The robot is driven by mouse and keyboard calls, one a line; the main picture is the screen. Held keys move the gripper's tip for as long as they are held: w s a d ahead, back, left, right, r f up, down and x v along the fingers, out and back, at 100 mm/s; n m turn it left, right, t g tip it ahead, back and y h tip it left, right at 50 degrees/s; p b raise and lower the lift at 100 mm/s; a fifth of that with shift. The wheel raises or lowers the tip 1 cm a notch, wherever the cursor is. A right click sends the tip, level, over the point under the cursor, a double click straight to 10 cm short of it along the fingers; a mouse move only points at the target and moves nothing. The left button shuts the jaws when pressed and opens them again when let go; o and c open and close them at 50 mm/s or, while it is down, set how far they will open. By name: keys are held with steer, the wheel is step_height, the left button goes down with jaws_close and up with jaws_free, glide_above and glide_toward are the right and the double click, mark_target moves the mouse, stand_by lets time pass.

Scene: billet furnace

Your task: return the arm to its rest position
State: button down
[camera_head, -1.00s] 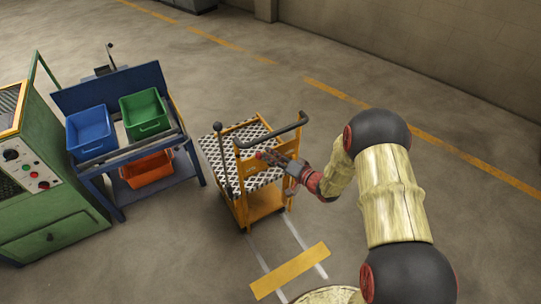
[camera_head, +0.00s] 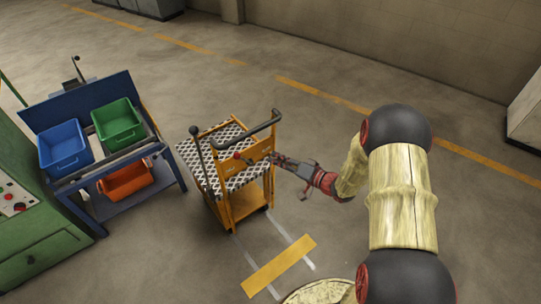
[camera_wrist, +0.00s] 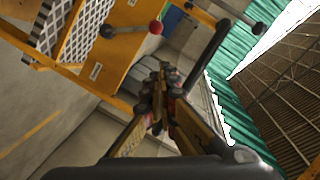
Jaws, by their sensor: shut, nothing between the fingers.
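My gripper (camera_head: 278,160) is at the end of my arm, which reaches in from the right in the head view. It is in front of the right side of the orange cart (camera_head: 228,205), beside the cart's upright panel; whether it touches the cart I cannot tell. In the wrist view my gripper (camera_wrist: 163,75) is shut with nothing between its fingers. The cart's orange panel (camera_wrist: 118,62) and a lever with a red knob (camera_wrist: 155,28) show to its upper left. A black handle bar (camera_wrist: 212,55) passes to its right.
A blue bench (camera_head: 110,173) holds a blue bin (camera_head: 63,146), a green bin (camera_head: 118,124) and an orange bin (camera_head: 126,180). A green machine (camera_head: 35,215) stands at the left edge. A yellow floor plate (camera_head: 279,266) lies before the cart. The floor behind is clear.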

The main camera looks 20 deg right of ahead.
stand_by(0.6)
steer(key=s+a+f+m+g+y, duration=0.2)
steer(key=s+a+f+m+g, duration=0.3)
steer(key=s, duration=0.3)
steer(key=s+a+r+n+g+h, duration=0.3)
steer(key=s+r+g, duration=0.4)
steer(key=s, duration=0.6)
steer(key=s+d+r+n+h, duration=0.45)
steer(key=s+r+h, duration=0.35)
steer(key=r, duration=0.4)
step_height(320, 180, up, 11)
steer(key=s+a+n+t, duration=0.1)
steer(key=s+n+t, duration=0.1)
steer(key=t, duration=0.2)
steer(key=shift+a, duration=0.25)
